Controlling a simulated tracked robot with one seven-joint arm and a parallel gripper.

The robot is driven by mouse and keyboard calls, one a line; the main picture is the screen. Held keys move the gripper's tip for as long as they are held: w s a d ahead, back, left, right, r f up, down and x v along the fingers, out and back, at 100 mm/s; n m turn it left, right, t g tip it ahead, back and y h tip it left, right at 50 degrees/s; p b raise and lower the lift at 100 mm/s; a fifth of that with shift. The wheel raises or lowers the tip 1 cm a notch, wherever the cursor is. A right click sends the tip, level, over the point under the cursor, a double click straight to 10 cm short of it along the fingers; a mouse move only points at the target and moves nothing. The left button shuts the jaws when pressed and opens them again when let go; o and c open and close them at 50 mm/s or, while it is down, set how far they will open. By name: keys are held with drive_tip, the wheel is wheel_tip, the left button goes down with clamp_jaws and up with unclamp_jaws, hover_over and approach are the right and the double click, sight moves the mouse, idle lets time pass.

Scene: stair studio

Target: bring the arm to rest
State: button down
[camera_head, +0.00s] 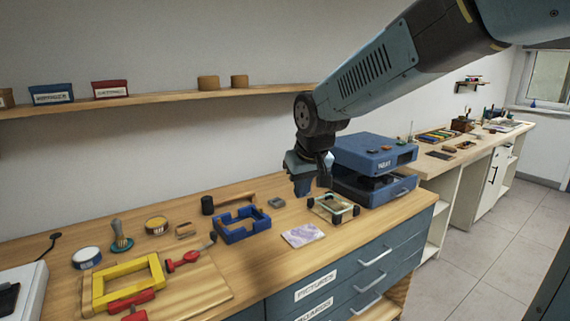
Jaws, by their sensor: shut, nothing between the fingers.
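My arm reaches in from the upper right of the head view. My gripper (302,188) points down above the wooden workbench, left of the blue machine. It is shut, with nothing held. It hangs over the bench between a small grey block (276,202) and a small framed piece (333,208). I cannot tell its exact height above the bench top.
The workbench (190,262) holds a blue frame (240,226), a yellow frame (127,284), a purple sheet (303,235) and hand tools. The blue machine (374,160) stands close right of my gripper. A wall shelf (150,101) runs behind. Tiled floor (470,250) lies open at right.

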drive_tip(key=s+d+r+m, duration=0.1)
drive_tip(key=s+d+m, duration=0.1)
drive_tip(key=s+d, duration=0.7)
drive_tip(key=s+d+r+m+t+h, duration=0.1)
drive_tip(key=s+d+r+m, duration=0.1)
drive_tip(key=s+d, duration=0.8)
drive_tip(key=shift+s+d+r+m+h, duration=0.3)
drive_tip(key=shift+d+m, duration=0.1)
drive_tip(key=shift+d, duration=0.1)
drive_tip(key=shift+a, duration=0.1)
